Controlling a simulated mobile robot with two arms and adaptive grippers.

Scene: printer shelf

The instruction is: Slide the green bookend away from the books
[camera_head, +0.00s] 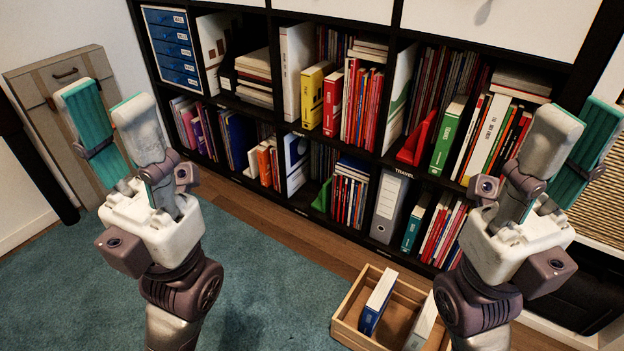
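The green bookend (322,197) is a small wedge shape in the middle compartment of the lower shelf row. It stands at the left side of a group of red and white books (347,198); I cannot tell whether it touches them. My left gripper (107,112) is open and empty, raised at the left with its fingers apart, well away from the bookend. My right gripper (575,128) is open and empty, raised at the right in front of the shelf's right end, also far from the bookend.
A red bookend (416,140) stands in the upper right compartment beside a green book (447,136). A grey binder (389,207) stands right of the middle compartment. A wooden crate (343,327) with books sits on the floor in front. The blue carpet (270,300) is clear at left.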

